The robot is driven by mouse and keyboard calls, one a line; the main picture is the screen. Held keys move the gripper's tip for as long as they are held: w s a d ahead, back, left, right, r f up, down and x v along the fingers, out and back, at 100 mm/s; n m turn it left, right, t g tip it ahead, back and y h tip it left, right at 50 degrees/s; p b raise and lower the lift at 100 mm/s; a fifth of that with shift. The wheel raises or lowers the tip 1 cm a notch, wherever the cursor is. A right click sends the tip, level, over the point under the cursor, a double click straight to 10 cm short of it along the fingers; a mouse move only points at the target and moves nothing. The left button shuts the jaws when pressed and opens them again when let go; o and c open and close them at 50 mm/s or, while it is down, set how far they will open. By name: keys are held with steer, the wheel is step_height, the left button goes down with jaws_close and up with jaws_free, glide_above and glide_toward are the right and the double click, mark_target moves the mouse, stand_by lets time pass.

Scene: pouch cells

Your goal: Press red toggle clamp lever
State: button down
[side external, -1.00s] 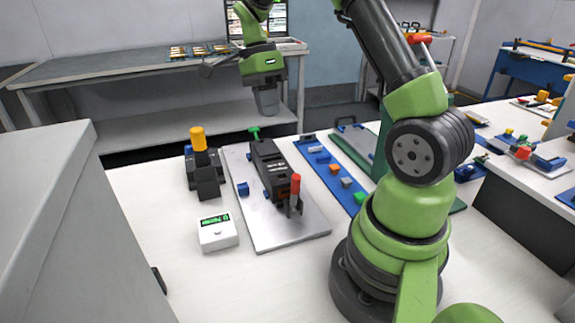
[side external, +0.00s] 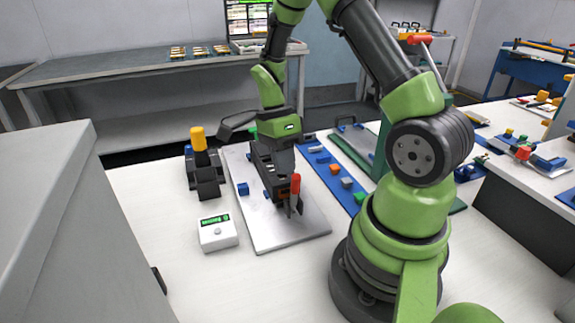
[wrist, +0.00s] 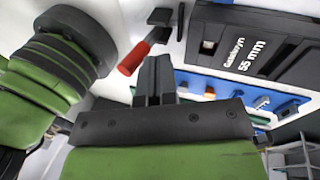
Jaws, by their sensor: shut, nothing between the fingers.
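The red toggle clamp lever (side external: 295,184) stands upright at the near end of the black fixture (side external: 262,160) on the grey plate. In the wrist view the red lever (wrist: 131,59) lies just left of my fingertips, with a visible gap, and the black fixture body (wrist: 255,45) is to the right. My gripper (wrist: 157,66) is shut and empty, its two dark fingers together. In the side external view my gripper (side external: 284,165) hangs over the fixture behind the lever and hides part of the fixture. Whether it touches anything there cannot be told.
The grey plate (side external: 300,228) carries a blue block (side external: 243,189). A white box with a green display (side external: 217,232) and a black device with a yellow top (side external: 198,140) stand to the left. A blue strip with coloured blocks (side external: 335,175) lies right.

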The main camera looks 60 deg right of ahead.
mark_target(293, 175)
steer(key=shift+s+a+f, duration=0.1)
steer(key=shift+s+a, duration=0.3)
steer(key=shift+s, duration=0.15)
steer(key=shift+s+a, duration=0.3)
steer(key=shift+s, duration=0.05)
steer(key=shift+s+a, duration=0.65)
steer(key=shift+a, duration=0.05)
steer(key=shift+s+a+f, duration=0.45)
steer(key=shift+s+a, duration=0.3)
steer(key=shift+s+a+f, duration=0.4)
steer(key=shift+s+a, duration=0.3)
steer(key=shift+s, duration=0.05)
steer(key=shift+s+a+f, duration=0.3)
steer(key=shift+f, duration=0.15)
steer(key=shift+s+a+f, duration=0.3)
steer(key=shift+f, duration=0.15)
steer(key=v, duration=0.9)
steer(key=shift+r, duration=0.35)
